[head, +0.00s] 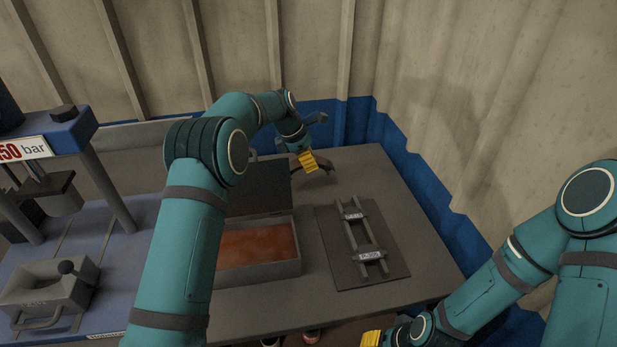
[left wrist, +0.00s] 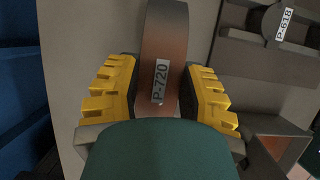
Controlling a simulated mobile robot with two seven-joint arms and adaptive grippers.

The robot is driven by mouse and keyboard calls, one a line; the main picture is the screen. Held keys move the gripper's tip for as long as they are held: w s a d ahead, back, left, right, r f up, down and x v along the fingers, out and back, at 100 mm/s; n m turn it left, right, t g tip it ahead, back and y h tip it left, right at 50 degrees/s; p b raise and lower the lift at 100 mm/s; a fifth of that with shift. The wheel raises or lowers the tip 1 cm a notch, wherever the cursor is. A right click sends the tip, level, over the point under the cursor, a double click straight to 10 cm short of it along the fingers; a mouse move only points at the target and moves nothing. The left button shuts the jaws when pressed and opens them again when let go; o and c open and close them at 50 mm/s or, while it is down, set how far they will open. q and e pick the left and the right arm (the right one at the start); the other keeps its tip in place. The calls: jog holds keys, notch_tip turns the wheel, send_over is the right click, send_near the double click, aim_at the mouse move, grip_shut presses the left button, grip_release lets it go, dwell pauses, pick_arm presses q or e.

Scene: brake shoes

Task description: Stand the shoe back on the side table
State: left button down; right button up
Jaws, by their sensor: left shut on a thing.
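The brake shoe (head: 326,167) is a dark, curved piece at the far side of the grey side table (head: 371,170). My left gripper (head: 309,163) is shut on it, with its yellow fingers partly covering it. In the left wrist view the shoe (left wrist: 164,40) is a coppery-brown band labelled P-720, between the two yellow fingers (left wrist: 160,80). Whether the shoe touches the tabletop cannot be told. My right gripper (head: 372,338) shows only as a bit of yellow at the bottom edge, and its fingers are mostly cut off.
An open metal box (head: 300,262) with a reddish-brown inside stands on the table, its dark lid raised. A rack with two rails (head: 358,235) on a dark plate lies right of it. A blue press (head: 75,135) stands at left. Corrugated walls close off the back and right.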

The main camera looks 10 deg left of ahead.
pick_arm(q)
jog(key=shift+f+b, duration=0.5)
jog(key=shift+f, duration=2.1)
jog(key=shift+f, duration=0.1)
jog(key=c, duration=0.6)
grip_release()
jog(key=shift+f, duration=0.1)
jog(key=p+v, duration=0.2)
jog(key=v, duration=1)
jog(key=shift+a, duration=0.1)
